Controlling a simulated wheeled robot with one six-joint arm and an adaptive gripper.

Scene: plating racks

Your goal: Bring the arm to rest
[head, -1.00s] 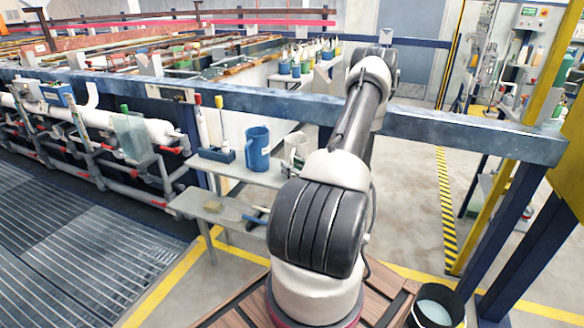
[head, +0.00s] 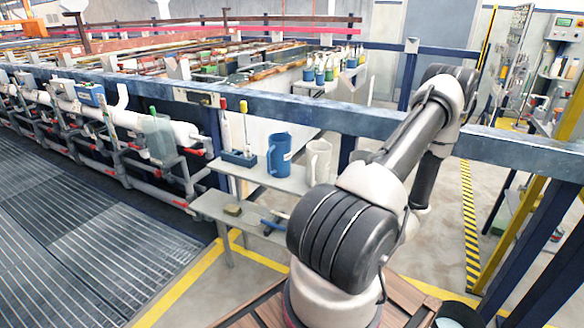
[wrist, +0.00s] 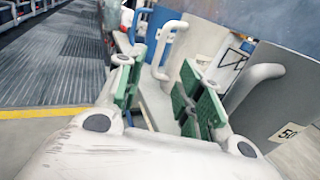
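My arm (head: 345,235) rises from its base at the lower middle of the head view. It reaches up and right to the elbow, and a forearm link hangs down behind it. My gripper is hidden behind the arm in the head view. In the wrist view my gripper (wrist: 160,95) shows two green-padded fingers spread well apart, with nothing held between them. Beyond the fingers are a pale handle (wrist: 167,45) and a grey surface, close by; I cannot tell whether anything touches.
A blue jug (head: 279,155) and a pale jug (head: 318,162) stand on a grey shelf (head: 232,172), left of my arm. A long blue rail (head: 330,118) crosses behind my arm. A dark bucket (head: 458,312) stands at the lower right.

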